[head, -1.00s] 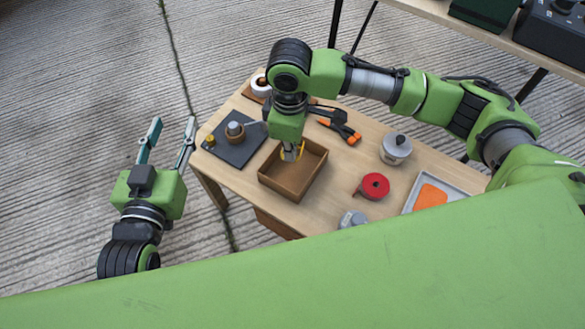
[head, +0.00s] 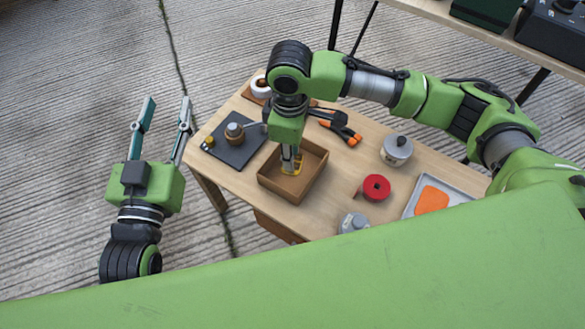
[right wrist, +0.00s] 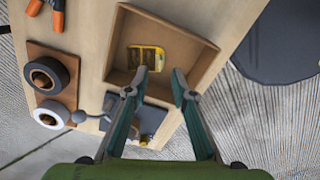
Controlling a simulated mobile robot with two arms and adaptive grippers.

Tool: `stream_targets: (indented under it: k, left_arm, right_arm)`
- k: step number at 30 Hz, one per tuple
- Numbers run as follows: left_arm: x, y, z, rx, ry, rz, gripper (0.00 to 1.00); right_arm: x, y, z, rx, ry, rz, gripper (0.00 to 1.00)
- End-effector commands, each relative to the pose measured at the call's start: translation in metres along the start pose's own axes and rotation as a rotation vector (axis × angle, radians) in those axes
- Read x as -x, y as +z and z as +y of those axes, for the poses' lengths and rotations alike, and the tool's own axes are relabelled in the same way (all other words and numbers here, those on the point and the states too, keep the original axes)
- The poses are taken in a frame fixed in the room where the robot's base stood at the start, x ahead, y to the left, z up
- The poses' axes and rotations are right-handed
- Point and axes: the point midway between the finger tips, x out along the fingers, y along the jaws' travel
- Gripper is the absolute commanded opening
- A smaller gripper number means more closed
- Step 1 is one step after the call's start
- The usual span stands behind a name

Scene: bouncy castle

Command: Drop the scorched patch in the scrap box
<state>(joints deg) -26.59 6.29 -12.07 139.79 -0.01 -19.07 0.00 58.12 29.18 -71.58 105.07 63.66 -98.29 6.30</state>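The scrap box (head: 265,181) is an open brown box on the wooden table, and it also shows in the right wrist view (right wrist: 196,42). A yellow patch with dark marks (right wrist: 146,58), seemingly the scorched patch, lies on the box floor; in the head view only its yellow edge (head: 291,172) shows below the fingers. My right gripper (right wrist: 155,82) is open with nothing between its fingertips. In the head view the right gripper (head: 291,163) points down into the box. My left gripper (head: 167,101) is open and empty, left of the table above the floor.
Around the box are a dark plate (head: 236,153) with small parts, orange-handled pliers (head: 342,130), a grey lidded pot (head: 397,150), a red roll (head: 376,187) and a tray (head: 455,188) with an orange patch (head: 432,200). Tape rolls (right wrist: 47,76) sit on a brown board.

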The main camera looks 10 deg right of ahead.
Motion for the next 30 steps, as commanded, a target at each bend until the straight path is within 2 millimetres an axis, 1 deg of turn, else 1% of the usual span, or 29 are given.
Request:
stream_targets:
  k: [6,8,10,14,21,25,30]
  left_arm:
    - [0.000,0.000,0.000,0.000,0.000,-0.001,0.40]
    - [0.000,0.000,0.000,0.000,0.000,-0.002,0.40]
    - [0.000,0.000,0.000,0.000,0.000,-0.002,0.40]
    - [0.000,0.000,0.000,0.000,0.000,-0.001,0.40]
    - [0.000,0.001,0.000,0.000,0.000,-0.001,0.40]
    - [0.000,0.001,0.000,0.000,0.000,-0.001,0.40]
    - [0.000,0.000,0.000,0.000,0.000,-0.001,0.40]
  right_arm:
    - [0.001,0.000,0.000,0.000,0.000,0.000,0.24]
    - [0.004,0.000,0.000,0.000,0.000,0.001,0.24]
    - [0.012,-0.001,0.001,0.000,0.002,0.002,0.24]
    - [0.036,-0.001,0.001,0.000,0.003,0.004,0.24]
    - [0.087,-0.001,0.001,0.000,0.002,0.003,0.24]
    - [0.107,-0.001,0.001,0.001,0.002,0.002,0.24]
    - [0.119,0.000,0.000,0.000,0.001,0.000,0.24]
